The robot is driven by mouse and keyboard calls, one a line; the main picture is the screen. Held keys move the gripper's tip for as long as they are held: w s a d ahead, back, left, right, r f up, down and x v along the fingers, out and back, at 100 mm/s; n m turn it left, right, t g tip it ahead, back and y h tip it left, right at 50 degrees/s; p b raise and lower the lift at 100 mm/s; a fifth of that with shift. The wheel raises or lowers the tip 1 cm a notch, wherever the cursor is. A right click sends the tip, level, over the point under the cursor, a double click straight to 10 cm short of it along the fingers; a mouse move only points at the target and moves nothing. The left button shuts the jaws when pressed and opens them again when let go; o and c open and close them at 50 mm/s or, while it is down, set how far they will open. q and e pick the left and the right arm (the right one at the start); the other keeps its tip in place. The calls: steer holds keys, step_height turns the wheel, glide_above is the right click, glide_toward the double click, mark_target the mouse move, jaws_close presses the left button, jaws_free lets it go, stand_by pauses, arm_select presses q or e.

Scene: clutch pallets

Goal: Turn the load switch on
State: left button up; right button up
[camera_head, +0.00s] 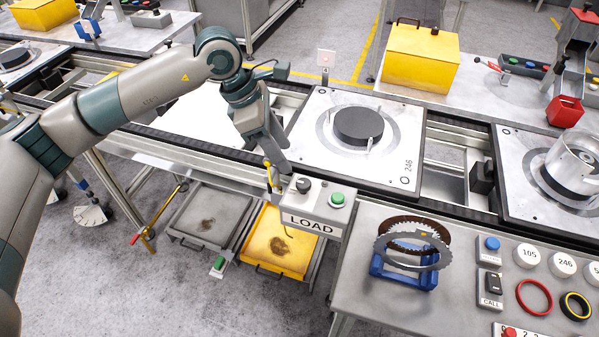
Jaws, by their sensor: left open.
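The load box (327,213) is a grey panel labelled LOAD at the front edge of the conveyor. It carries a black rotary knob (303,185) on its left and a green button (337,199) on its right. My left gripper (277,175) comes down from the upper left and is open. Its fingertips are just left of the black knob and seem apart from it. I cannot tell the knob's exact angle. My right gripper is not in view.
A pallet (327,106) with a dark disc lies on the conveyor behind the box. Grey and yellow trays (262,272) sit below. On the right, a bench (350,285) holds a blue stand (384,270) with toothed rings, buttons and coloured rings. A yellow box (418,58) stands behind.

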mark_target(303, 183)
arm_select(q)
steer(key=p+x, duration=0.3)
steer(key=x, duration=0.7)
steer(key=shift+f, duration=0.15)
steer(key=shift+c, duration=0.9)
steer(key=c, duration=0.8)
